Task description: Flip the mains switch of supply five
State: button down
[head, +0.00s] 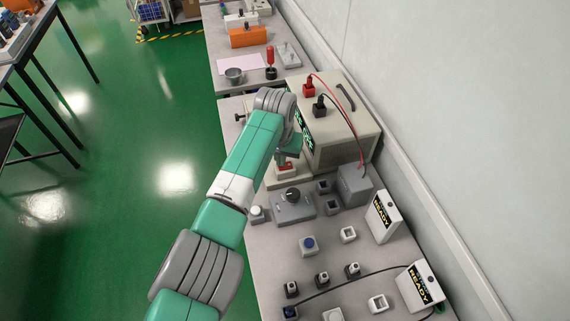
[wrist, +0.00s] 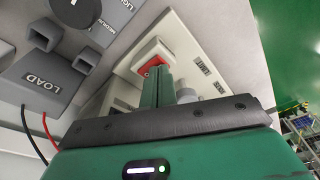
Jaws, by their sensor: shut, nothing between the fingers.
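A red rocker switch (wrist: 153,66) in a white housing shows in the wrist view, just beyond my fingertips. The head view also shows the red switch (head: 285,168), low in front of a large beige supply (head: 345,132) with green display characters. My gripper (wrist: 164,82) is shut and empty, its green fingers partly covering the switch. I cannot tell whether they touch it. In the head view my gripper (head: 289,148) is beside the supply's front, above the switch. My arm hides part of that front. No number five is readable.
Red (head: 309,89) and black (head: 320,107) plugs with cables stand on the supply. A grey LOAD box (wrist: 41,80) is near the switch, with a grey knob box (head: 293,205) nearby. Small switches and READY units (head: 383,217) occupy the bench (head: 265,262). The wall bounds the right.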

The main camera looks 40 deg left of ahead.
jog(key=shift+f, duration=0.35)
jog(key=shift+r, duration=0.1)
notch_tip(320, 180, up, 7)
jog(key=p, duration=0.6)
jog(key=shift+p, duration=0.4)
